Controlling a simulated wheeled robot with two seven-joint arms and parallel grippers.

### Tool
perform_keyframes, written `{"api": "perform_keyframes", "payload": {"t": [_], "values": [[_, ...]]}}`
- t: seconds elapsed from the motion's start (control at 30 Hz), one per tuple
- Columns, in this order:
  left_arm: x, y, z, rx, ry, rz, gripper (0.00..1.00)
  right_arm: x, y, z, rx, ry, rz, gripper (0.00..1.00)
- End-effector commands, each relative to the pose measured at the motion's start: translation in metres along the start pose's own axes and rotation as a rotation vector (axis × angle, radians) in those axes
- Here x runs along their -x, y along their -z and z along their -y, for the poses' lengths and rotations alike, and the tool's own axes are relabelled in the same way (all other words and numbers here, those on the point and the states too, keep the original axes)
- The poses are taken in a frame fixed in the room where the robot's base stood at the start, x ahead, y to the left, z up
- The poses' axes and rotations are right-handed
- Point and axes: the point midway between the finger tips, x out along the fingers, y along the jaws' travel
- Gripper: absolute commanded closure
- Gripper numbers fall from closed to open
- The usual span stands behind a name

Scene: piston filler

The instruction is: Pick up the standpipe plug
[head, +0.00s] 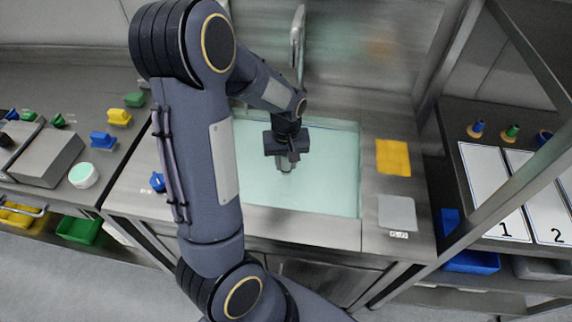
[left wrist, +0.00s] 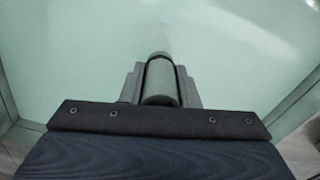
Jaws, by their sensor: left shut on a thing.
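The standpipe plug (left wrist: 160,82) is a grey-green upright cylinder in the left wrist view, between the two fingers of my left gripper. My left gripper (head: 287,162) points down into the sink basin (head: 335,180), which holds pale green liquid. The gripper is shut on the plug. In the head view only a small grey part of the plug (head: 285,168) shows below the fingers. Its lower end is hard to make out, so I cannot tell whether it is seated or lifted. My right gripper is not in view.
A faucet (head: 298,45) rises behind the basin. A yellow cloth (head: 393,157) and a grey pad (head: 397,212) lie on the right rim. A blue part (head: 158,182) sits left of the basin. A metal post (head: 445,65) stands at right, beside numbered mats (head: 492,185).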

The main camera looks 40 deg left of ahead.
Motion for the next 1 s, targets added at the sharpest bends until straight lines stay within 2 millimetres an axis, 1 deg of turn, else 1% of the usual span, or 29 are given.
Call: {"api": "perform_keyframes", "payload": {"t": [0.03,0.17,0.37,0.47,0.63,0.8,1.0], "values": [[0.007,0.001,-0.001,0.0,-0.003,-0.004,1.0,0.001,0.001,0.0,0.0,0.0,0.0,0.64],[0.021,0.001,-0.001,0.0,-0.004,-0.005,1.0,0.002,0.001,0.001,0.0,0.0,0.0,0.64],[0.041,-0.004,0.018,0.002,-0.004,-0.004,1.0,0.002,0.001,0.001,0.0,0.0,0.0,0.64],[0.055,-0.007,0.029,0.003,-0.006,-0.006,1.0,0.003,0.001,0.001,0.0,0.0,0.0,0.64],[0.082,-0.014,0.052,0.004,-0.006,-0.005,1.0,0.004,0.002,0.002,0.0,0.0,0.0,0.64],[0.095,-0.022,0.085,0.004,-0.005,-0.004,1.0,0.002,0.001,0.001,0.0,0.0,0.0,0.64],[0.108,-0.031,0.115,0.003,-0.003,-0.003,1.0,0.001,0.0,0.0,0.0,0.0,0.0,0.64]]}}
